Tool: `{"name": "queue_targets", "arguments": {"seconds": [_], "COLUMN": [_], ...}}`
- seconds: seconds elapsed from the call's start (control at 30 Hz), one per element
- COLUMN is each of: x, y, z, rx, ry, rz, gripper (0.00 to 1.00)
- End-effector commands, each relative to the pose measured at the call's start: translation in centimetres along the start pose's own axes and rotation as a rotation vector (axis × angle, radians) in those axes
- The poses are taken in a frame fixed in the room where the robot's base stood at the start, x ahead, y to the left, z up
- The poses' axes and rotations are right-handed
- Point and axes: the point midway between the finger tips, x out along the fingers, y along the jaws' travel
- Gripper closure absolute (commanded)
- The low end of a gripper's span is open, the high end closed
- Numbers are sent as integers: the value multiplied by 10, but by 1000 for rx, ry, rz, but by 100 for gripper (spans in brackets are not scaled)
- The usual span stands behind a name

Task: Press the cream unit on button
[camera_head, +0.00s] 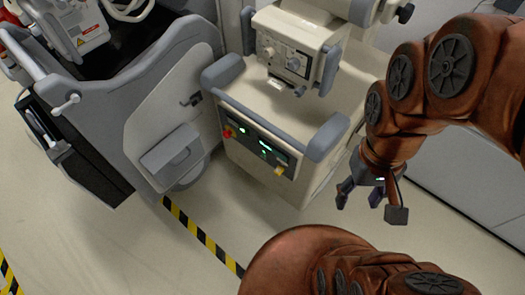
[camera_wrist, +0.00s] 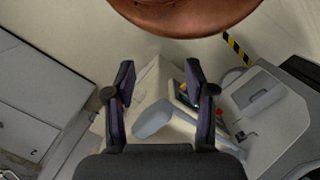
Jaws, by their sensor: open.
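The cream unit (camera_head: 262,95) stands in the middle of the head view, with a dark control panel (camera_head: 255,142) on its front. The panel has a red button (camera_head: 228,133) at its left end, green lit marks in the middle and a yellow part (camera_head: 280,171) at its right end. I cannot tell which control is the on button. My gripper (camera_head: 359,196) is open and empty, to the right of the panel and apart from it. In the wrist view the cream unit (camera_wrist: 150,88) lies beyond the open gripper (camera_wrist: 160,80); the right finger partly hides the panel.
A grey covered cart (camera_head: 170,95) stands close to the unit's left. Grey handles (camera_head: 328,137) stick out from the unit's upper edges. Yellow-black floor tape (camera_head: 200,233) runs before it. Pale cabinets (camera_head: 435,175) line the right. The floor in front is clear.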

Motion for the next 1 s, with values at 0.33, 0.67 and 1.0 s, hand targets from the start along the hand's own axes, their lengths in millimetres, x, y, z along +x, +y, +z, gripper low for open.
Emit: {"name": "queue_targets", "arguments": {"seconds": [0.33, 0.67, 1.0], "x": [0, 0, 0], "y": [0, 0, 0], "z": [0, 0, 0], "rx": [0, 0, 0], "ry": [0, 0, 0], "rz": [0, 0, 0], "gripper": [85, 100, 100]}}
